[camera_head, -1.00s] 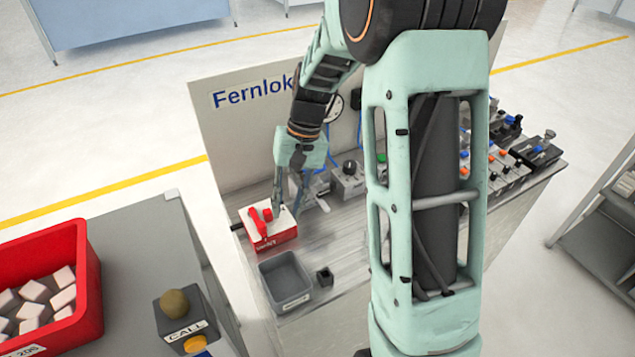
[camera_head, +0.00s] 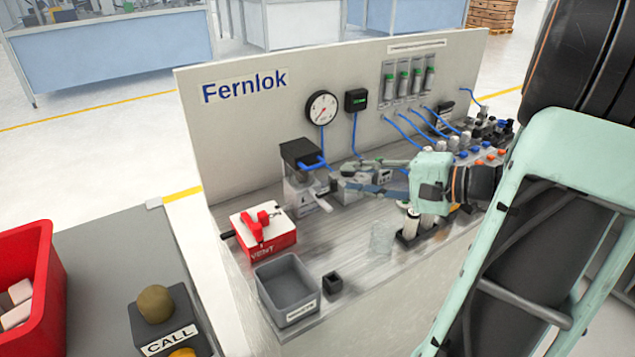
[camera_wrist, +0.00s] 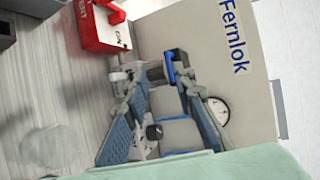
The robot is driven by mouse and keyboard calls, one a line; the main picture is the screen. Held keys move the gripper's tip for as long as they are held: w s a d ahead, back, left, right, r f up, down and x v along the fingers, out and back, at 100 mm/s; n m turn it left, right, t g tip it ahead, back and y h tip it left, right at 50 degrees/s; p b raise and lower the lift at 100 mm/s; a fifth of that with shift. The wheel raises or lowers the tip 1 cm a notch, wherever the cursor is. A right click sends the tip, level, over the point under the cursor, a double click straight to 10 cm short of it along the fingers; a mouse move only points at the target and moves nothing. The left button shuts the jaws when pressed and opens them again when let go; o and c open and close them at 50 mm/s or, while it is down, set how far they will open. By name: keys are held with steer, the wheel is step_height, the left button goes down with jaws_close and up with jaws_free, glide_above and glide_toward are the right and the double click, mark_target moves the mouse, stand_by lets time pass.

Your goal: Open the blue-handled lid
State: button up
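A clear box-like unit (camera_head: 305,190) stands on the bench in front of the panel. Its raised black top (camera_head: 298,150) has a blue bar (camera_head: 311,163) along its front, which looks like the blue handle; I cannot tell how far the lid is open. In the wrist view a blue part (camera_wrist: 168,66) shows just beyond and between my fingertips. My gripper (camera_head: 343,175) is to the right of the unit, pointing left at it, with its fingers apart. It also shows in the wrist view (camera_wrist: 162,76), open, with no object clearly held.
A red VENT box (camera_head: 262,232) with a red lever stands left of the unit. A grey bin (camera_head: 287,290) and small black cup (camera_head: 332,283) are in front. A clear beaker (camera_head: 382,238) stands below my gripper. The Fernlok panel (camera_head: 240,130) closes the back.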

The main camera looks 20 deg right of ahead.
mark_target(319, 166)
steer(key=shift+m+t+h, duration=0.3)
steer(key=shift+m+t, duration=0.1)
steer(key=shift+t, duration=0.3)
steer(key=x, duration=0.6)
steer(key=d+x, duration=0.1)
steer(key=x, duration=0.2)
steer(key=shift+w+r, duration=0.1)
steer(key=shift+w, duration=0.45)
jaws_close()
